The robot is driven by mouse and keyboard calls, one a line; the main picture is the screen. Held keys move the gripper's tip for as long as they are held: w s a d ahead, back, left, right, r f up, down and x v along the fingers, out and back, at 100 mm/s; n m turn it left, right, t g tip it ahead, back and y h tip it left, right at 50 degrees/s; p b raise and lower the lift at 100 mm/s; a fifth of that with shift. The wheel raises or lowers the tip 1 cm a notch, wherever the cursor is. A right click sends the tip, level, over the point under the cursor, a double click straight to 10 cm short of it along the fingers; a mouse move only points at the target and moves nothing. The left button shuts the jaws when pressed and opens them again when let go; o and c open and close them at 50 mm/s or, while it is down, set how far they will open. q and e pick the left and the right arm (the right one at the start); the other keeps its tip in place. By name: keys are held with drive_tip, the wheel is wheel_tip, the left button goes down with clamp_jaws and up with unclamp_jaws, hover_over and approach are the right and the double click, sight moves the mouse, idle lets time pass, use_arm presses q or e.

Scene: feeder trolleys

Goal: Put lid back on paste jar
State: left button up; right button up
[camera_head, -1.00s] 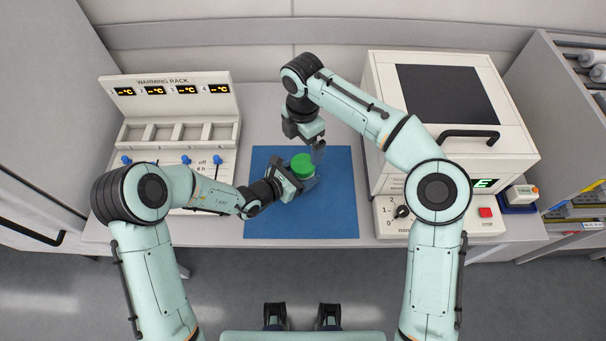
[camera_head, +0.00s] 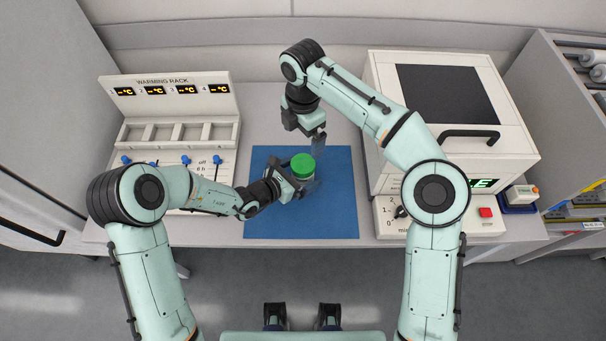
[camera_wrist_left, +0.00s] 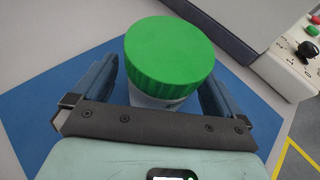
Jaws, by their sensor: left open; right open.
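The paste jar (camera_wrist_left: 158,101) stands on the blue mat (camera_head: 266,222), with the green lid (camera_head: 303,162) on top of it. In the left wrist view the green lid (camera_wrist_left: 168,50) covers the jar's top and hides most of its body. Whether it is screwed tight cannot be told. My left gripper (camera_head: 306,186) is open, with its fingers on either side of the jar; gaps show between the fingers and the jar. My right gripper (camera_head: 318,146) is open and empty, above and just beyond the lid.
A warming rack (camera_head: 170,98) with empty bays and blue-knobbed levers stands at the left. A white machine (camera_head: 450,60) with a dark window and handle stands at the right. The front part of the mat is clear.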

use_arm(q)
drive_tip(key=v, duration=1.3)
drive_tip(key=shift+d, duration=0.15)
